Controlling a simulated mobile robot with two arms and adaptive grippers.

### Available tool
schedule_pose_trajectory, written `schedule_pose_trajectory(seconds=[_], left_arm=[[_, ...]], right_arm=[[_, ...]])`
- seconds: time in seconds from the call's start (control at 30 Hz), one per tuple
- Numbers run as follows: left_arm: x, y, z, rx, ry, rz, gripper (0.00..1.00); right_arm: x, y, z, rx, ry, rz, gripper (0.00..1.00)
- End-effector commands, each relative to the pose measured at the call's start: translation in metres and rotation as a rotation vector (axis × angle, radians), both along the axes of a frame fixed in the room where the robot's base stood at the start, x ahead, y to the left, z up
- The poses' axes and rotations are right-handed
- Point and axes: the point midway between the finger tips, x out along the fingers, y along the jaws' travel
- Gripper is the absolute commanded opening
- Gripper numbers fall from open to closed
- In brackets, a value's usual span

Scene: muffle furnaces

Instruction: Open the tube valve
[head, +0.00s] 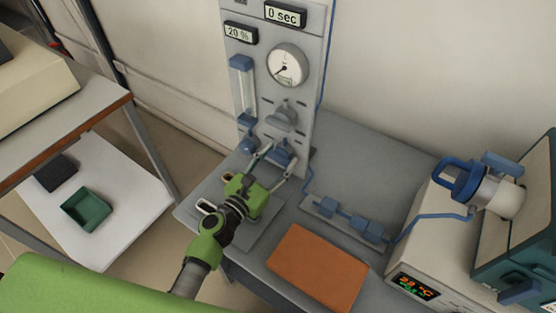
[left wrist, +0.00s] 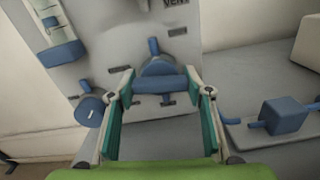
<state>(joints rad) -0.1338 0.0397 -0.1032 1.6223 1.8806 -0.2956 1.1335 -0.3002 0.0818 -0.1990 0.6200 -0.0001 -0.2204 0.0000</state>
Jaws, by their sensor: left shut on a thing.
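A grey upright panel (head: 305,130) carries a blue valve knob (head: 283,152) low on its face. It also shows in the left wrist view as a blue handle (left wrist: 160,84) on a round base. My left gripper (head: 277,158) reaches the panel from below and is shut on this knob, with one finger on each side. In the left wrist view the teal finger pads flank its ends. A second blue knob (head: 247,145) sits to the left, under the flow tube (head: 242,88). A grey lever knob (head: 283,116) sits above. My right gripper is not in view.
Blue fittings (head: 350,220) joined by blue tubing lie on the grey bench right of the gripper. An orange mat (head: 317,267) lies in front. A furnace (head: 520,220) stands at right. A dial gauge (head: 287,65) and "0 sec" display (head: 285,15) sit higher on the panel.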

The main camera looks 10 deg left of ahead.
Motion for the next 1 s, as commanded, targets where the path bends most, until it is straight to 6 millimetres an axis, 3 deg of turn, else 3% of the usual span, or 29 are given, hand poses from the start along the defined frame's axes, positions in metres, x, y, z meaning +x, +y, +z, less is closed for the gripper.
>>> schedule_pose_trajectory(seconds=[0.5,1.0], left_arm=[[0.000,0.000,-0.002,0.438,-0.183,-0.001,0.25],[0.000,0.000,-0.001,0.880,-0.363,-0.002,0.25]], right_arm=[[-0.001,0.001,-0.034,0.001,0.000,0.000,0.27],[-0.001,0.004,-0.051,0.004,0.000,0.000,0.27]])
